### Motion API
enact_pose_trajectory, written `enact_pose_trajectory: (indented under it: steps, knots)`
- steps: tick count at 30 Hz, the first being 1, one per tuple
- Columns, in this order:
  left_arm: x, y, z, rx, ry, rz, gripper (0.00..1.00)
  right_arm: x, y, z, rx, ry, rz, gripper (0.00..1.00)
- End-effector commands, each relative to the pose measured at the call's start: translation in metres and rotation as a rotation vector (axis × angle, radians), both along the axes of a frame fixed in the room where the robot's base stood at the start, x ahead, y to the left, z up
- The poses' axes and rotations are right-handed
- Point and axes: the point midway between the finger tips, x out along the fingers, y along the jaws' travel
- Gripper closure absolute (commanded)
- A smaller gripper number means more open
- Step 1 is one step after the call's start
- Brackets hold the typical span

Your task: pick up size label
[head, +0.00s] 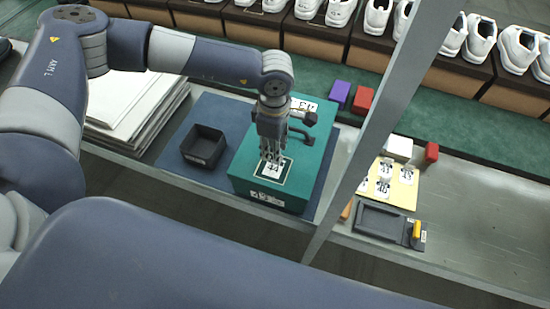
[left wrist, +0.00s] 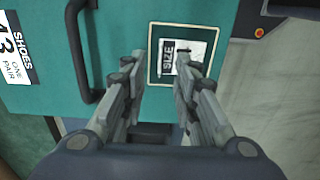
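A white size label (head: 272,171) lies inside a light-outlined square on top of the teal shoe box (head: 312,155). In the left wrist view the label (left wrist: 168,58) reads SIZE, and its number is partly covered. My left gripper (head: 270,158) points down over the label. The wrist view shows its two fingers (left wrist: 160,62) spread, with nothing clamped between them. The right fingertip overlaps the label's edge in that view; I cannot tell whether it touches. My right gripper is not in view.
The box has a black handle (left wrist: 82,60) beside the left gripper. A black bin (head: 204,147) is left of the box. A grey post (head: 375,125) crosses the view to its right. A dark tray (head: 380,221) lies near the bench's front edge. Shoes line the back.

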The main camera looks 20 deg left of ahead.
Motion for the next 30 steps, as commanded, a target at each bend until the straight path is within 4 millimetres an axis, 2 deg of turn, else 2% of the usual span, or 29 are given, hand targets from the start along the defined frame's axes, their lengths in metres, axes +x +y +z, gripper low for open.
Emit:
enact_pose_trajectory:
  steps: [1, 6, 12, 19, 30]
  knots:
    - [0.0, 0.0, -0.005, 0.002, 0.002, 0.001, 0.72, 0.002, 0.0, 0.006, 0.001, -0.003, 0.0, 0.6]
    - [0.0, 0.0, -0.02, 0.0, -0.001, 0.0, 0.72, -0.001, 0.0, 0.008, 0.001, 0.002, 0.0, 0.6]
    - [0.0, 0.0, -0.021, 0.0, -0.001, 0.0, 0.72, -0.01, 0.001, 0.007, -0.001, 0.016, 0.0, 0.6]
    - [0.0, 0.0, -0.021, 0.0, -0.001, 0.0, 1.0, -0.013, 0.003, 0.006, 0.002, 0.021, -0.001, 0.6]
    - [0.0, 0.0, -0.02, 0.0, -0.001, 0.0, 1.0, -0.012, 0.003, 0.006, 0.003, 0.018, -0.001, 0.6]
